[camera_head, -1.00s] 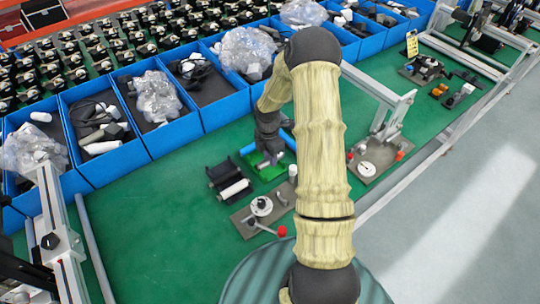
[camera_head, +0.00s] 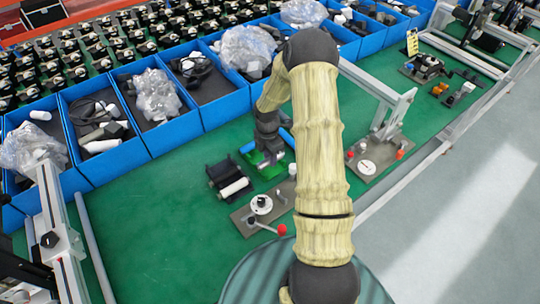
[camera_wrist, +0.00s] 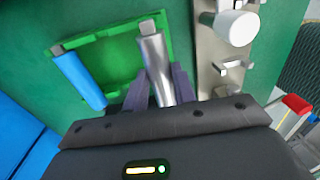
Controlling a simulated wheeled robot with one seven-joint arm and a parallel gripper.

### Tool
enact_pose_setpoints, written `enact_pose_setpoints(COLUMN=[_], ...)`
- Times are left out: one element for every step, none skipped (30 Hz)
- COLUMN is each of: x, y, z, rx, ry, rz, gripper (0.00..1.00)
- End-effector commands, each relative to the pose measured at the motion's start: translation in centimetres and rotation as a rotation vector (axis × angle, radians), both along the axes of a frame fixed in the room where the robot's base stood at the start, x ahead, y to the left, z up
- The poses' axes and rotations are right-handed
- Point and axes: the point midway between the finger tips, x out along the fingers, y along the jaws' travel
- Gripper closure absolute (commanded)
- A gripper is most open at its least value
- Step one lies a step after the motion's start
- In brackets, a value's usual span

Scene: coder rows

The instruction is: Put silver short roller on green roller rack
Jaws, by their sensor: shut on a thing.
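The silver short roller (camera_wrist: 154,62) is between the fingers of my gripper (camera_wrist: 159,90) in the wrist view, and the fingers are shut on it. Its far end overlaps the right side of the green roller rack (camera_wrist: 96,50); I cannot tell whether it rests in the rack or is just above it. A blue roller (camera_wrist: 79,78) lies along the rack's left side. In the head view my gripper (camera_head: 268,158) is over the green rack (camera_head: 256,172), and the arm hides part of this area.
A black rack with a white roller (camera_head: 234,187) stands left of the green rack. A metal plate fixture with a red-knobbed lever (camera_head: 281,230) is in front, and its plate (camera_wrist: 212,70) is close on the right in the wrist view. Blue bins (camera_head: 115,160) line the back.

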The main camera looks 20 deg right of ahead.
Motion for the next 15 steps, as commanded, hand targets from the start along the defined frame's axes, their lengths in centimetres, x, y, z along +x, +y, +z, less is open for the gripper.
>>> enact_pose_setpoints(x=[0.01,0.01,0.01,0.01,0.01,0.01,0.01,0.02,0.01,0.01,0.01,0.01,0.01,0.01,0.02], y=[-0.01,-0.01,-0.01,-0.01,-0.01,-0.01,-0.01,-0.01,-0.01,0.0,-0.01,0.0,0.0,0.0,-0.01], z=[0.02,0.02,0.02,0.02,0.03,0.02,0.0,-0.03,-0.12,-0.22,-0.34,-0.51,-0.65,-0.79,-0.95], rx=[0.0,0.0,0.0,0.0,0.0,0.0,0.0,0.0,0.0,0.0,0.0,0.0,0.0,0.0,0.0], ry=[-0.001,-0.001,-0.001,-0.001,-0.001,-0.001,-0.001,-0.001,-0.001,-0.001,-0.001,0.0,0.0,0.0,0.0], rz=[0.0,0.0,0.0,0.0,0.0,0.0,0.0,0.0,0.0,0.0,0.0,0.0,0.0,0.0,0.0], gripper=[1.0,1.0,1.0,1.0,1.0,1.0,1.0,1.0,1.0,1.0,1.0,1.0,1.0,1.0,1.0])
